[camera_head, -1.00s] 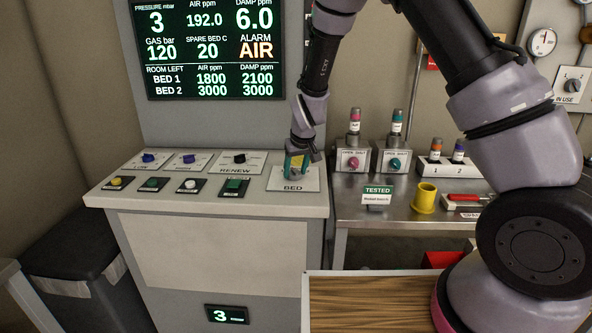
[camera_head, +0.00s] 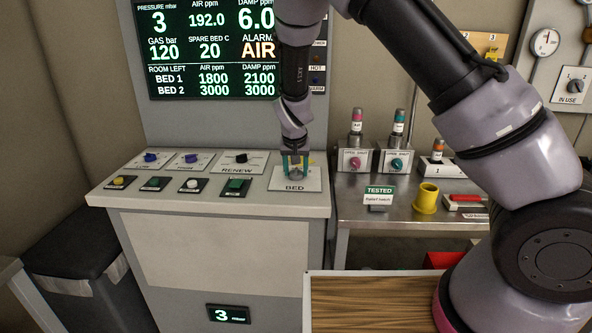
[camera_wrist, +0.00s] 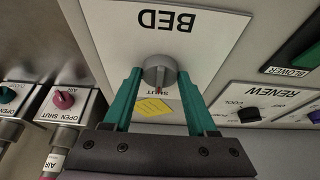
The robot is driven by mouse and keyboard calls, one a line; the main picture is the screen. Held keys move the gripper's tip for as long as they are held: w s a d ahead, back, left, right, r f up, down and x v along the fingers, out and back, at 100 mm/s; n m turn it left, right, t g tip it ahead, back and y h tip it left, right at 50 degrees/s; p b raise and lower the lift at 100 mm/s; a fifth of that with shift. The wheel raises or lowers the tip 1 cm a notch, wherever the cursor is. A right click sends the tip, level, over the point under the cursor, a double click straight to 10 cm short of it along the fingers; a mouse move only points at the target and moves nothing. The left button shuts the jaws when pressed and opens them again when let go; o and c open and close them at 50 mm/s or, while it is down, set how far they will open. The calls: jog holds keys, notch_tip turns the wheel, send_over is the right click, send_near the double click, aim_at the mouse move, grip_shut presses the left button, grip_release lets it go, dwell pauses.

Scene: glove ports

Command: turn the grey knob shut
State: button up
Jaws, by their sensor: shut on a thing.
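The grey knob (camera_wrist: 158,68) sits on the white BED plate (camera_wrist: 205,28) in the wrist view. A red mark on the knob's edge lies at the word SHUT, which reads upside down. My gripper (camera_wrist: 160,74) has its teal fingers on both sides of the knob and is shut on it. In the head view my gripper (camera_head: 296,163) points straight down at the BED plate (camera_head: 312,181), and its fingers mostly hide the knob. A yellow tag (camera_wrist: 153,108) shows between the fingers in the wrist view.
The RENEW knob (camera_head: 241,158) and several buttons share the console top left of the BED plate. Two boxes with a pink knob (camera_head: 355,162) and a teal knob (camera_head: 396,163) stand on the right bench, beside a yellow cup (camera_head: 426,198). The display (camera_head: 209,50) rises behind.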

jog(key=shift+s, duration=0.1)
jog(key=o, duration=1.4)
jog(key=shift+c, duration=0.2)
jog(key=v, duration=1)
jog(key=shift+r, duration=0.35)
